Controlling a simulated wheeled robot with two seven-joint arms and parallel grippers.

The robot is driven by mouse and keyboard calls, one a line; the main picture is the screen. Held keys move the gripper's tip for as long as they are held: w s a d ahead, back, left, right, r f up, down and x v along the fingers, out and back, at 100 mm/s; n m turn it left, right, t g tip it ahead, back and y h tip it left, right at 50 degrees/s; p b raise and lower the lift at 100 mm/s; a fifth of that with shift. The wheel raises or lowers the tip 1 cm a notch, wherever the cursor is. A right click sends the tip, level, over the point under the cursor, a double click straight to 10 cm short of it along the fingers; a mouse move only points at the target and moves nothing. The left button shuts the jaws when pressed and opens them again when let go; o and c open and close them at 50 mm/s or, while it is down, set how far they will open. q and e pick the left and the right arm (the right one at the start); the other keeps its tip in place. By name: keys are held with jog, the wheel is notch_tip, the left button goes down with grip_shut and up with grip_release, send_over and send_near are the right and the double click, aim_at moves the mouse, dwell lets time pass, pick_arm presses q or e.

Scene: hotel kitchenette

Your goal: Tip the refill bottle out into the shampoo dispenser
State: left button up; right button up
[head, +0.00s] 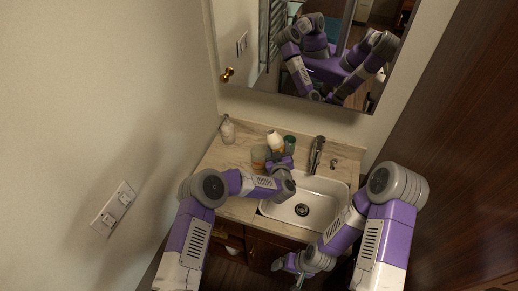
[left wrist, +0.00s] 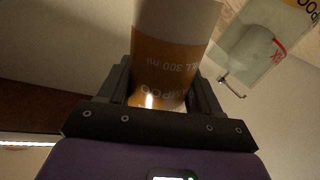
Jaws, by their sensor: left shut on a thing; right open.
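The refill bottle (head: 273,138), white with an orange band, is at the back of the counter, just beyond my left gripper (head: 279,161). In the left wrist view the shut jaws are on its orange label (left wrist: 165,65), which reads upside down; its lower end in that picture is hidden behind the gripper. A clear shampoo dispenser (head: 228,131) stands in the back left corner, apart from the bottle. It also shows, partly cut off, in the left wrist view (left wrist: 265,45). My right gripper (head: 299,273) is open and empty, low in front of the sink cabinet.
The white sink (head: 325,190) is empty. A mirror (head: 325,60) hangs above; the left of the counter is clear.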

pick_arm(q)
jog(key=shift+a+n+p, duration=0.2)
jog(key=shift+n+p, duration=0.1)
jog(key=shift+n, duration=0.2)
jog(key=shift+w+a+r+n+g+h+p, duration=0.15)
jog(key=shift+r+n+g+p, duration=0.15)
jog(key=shift+r+p, duration=0.15)
jog(key=shift+a+r+n+g+h+p, duration=0.1)
jog(key=shift+r+n+g+h+p, duration=0.15)
jog(key=shift+p, duration=0.25)
jog(key=shift+d+f+n+b, duration=0.15)
jog(key=shift+f+n+b, duration=0.35)
jog(key=shift+f, duration=0.3)
jog(key=shift+s+d+f+n+g+h+b, duration=0.1)
jog(key=shift+d+f+n+g+h+b, duration=0.1)
jog(key=shift+f+n+g+h+b, duration=0.25)
jog(key=shift+s+d+f+n+g+h+b, duration=0.1)
jog(key=shift+d+f+n+b, duration=0.15)
jog(key=shift+f, duration=0.35)
jog(key=shift+d+n, duration=0.1)
jog(key=shift+n, duration=0.35)
jog(key=shift+s+d+f+n+g+h+b, duration=0.15)
jog(key=shift+d+n+g+h+b, duration=0.1)
jog(key=shift+n+g+h+b, duration=0.4)
jog(key=shift+r+n+h+p, duration=0.3)
jog(key=shift+r+n+p, duration=0.25)
jog(key=shift+r, duration=0.15)
jog(key=shift+r+n, duration=0.4)
jog(key=shift+r+n+h, duration=0.3)
jog(key=shift+r+h, duration=0.1)
